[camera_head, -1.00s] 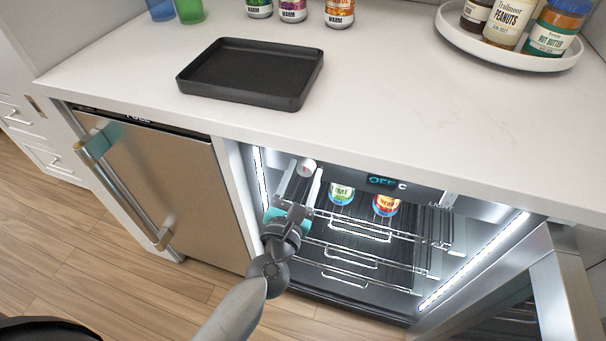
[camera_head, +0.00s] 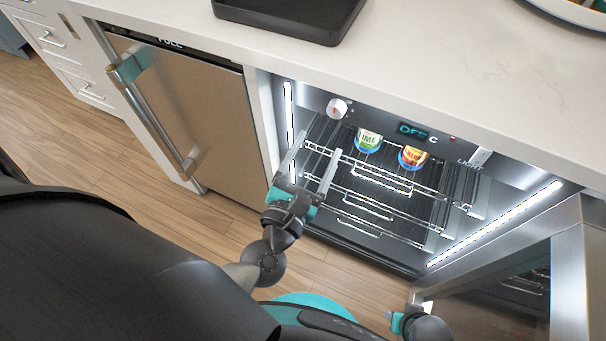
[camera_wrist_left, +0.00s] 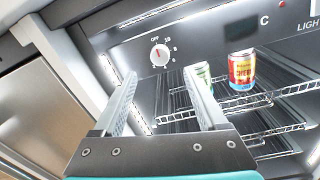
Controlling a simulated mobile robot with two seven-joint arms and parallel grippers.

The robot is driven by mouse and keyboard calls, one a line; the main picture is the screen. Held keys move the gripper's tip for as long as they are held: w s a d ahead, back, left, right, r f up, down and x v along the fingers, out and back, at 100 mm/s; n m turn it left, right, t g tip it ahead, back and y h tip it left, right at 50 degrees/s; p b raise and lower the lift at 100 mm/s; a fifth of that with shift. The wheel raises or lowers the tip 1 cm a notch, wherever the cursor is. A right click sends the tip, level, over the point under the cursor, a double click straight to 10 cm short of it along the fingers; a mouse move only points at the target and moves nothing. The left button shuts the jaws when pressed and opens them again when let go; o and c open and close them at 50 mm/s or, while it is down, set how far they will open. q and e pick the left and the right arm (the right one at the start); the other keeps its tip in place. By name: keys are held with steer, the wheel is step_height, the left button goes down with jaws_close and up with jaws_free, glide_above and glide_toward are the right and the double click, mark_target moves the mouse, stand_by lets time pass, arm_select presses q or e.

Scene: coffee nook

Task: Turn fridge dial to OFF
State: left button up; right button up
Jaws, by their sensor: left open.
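The white fridge dial (camera_head: 337,108) is at the top left inside the open, lit fridge. In the left wrist view the dial (camera_wrist_left: 160,54) shows OFF printed above it and numbers around its right side. The display (camera_head: 411,129) reads OFF in the head view. My left gripper (camera_head: 319,154) is open and empty, below and in front of the dial, apart from it. In the left wrist view the dial appears just beyond the gap between its fingers. My right gripper (camera_head: 396,320) shows only partly at the bottom; its jaws are unclear.
A green-labelled can (camera_head: 368,140) and a red and yellow can (camera_head: 412,157) stand on the upper wire rack. The open fridge door (camera_head: 560,270) is at the right. The counter (camera_head: 450,70) overhangs above, with a black tray (camera_head: 290,20). A closed steel-fronted appliance (camera_head: 190,110) is at the left.

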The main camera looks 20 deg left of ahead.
arm_select(q)
steer(key=s, duration=0.6)
steer(key=shift+s, duration=0.1)
stand_by(0.4)
